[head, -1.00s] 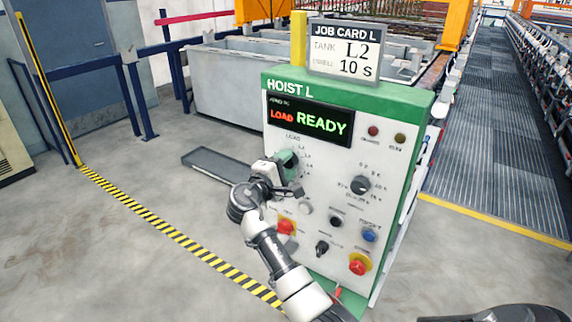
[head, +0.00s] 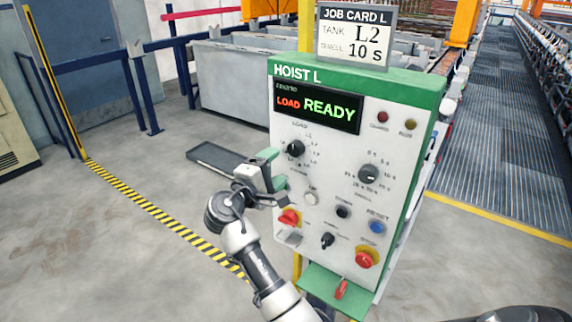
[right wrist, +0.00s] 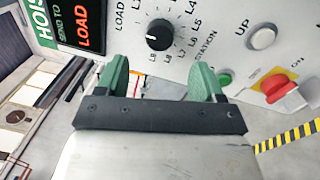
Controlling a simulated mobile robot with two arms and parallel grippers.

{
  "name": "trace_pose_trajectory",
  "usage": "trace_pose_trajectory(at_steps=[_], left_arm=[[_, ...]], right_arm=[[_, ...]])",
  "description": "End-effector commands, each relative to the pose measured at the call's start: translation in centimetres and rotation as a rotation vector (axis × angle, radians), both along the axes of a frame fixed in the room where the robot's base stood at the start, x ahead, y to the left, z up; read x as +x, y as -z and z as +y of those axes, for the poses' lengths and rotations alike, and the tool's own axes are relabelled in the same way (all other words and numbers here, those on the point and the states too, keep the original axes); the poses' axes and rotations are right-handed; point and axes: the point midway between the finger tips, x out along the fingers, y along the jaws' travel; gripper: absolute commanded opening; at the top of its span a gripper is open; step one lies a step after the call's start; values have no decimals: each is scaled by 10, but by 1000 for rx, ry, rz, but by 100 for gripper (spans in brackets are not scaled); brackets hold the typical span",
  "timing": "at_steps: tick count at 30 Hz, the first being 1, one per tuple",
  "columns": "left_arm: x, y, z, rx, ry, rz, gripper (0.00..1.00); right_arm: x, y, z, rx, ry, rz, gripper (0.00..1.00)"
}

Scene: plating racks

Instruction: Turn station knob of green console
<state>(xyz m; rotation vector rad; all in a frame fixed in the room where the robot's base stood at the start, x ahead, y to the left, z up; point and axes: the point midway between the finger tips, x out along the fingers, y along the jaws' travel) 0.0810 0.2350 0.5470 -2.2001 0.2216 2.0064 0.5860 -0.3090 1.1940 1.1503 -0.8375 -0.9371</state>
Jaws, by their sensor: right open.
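The green and white console (head: 330,75), labelled HOIST L, stands in front of me. Its station knob (head: 295,148) is black and round, at the upper left of the panel below the display; it also shows in the right wrist view (right wrist: 159,36), with a pale mark on its left side and L-number labels around it. My right gripper (head: 274,170) is open and empty, below the knob and apart from it. In the right wrist view its green fingers (right wrist: 160,80) are spread, with the knob beyond the gap. My left gripper is not in view.
The display (head: 316,108) reads LOAD READY. The job card (head: 356,38) reads tank L2, dwell 10 S. A dwell knob (head: 369,174), a red switch (head: 290,217), a blue button (head: 377,228) and a red stop button (head: 367,258) are nearby. The floor to the left is mostly clear.

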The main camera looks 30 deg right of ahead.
Motion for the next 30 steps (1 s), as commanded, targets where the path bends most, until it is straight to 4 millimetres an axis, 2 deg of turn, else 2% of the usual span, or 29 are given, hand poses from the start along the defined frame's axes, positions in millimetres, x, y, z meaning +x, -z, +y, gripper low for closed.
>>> trace_pose_trajectory(at_steps=[3, 8, 25, 28, 30], left_arm=[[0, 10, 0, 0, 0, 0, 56], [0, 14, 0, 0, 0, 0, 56], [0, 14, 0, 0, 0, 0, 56], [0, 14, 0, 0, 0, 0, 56], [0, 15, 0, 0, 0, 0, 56]], right_arm=[[-7, 5, 18, 2, -1, 0, 68], [-13, 3, 31, 1, 0, 0, 68], [-13, 4, 33, 1, -2, 4, 68], [-7, 23, 34, 13, -38, 31, 68], [1, 53, 37, 39, -94, 72, 68]])
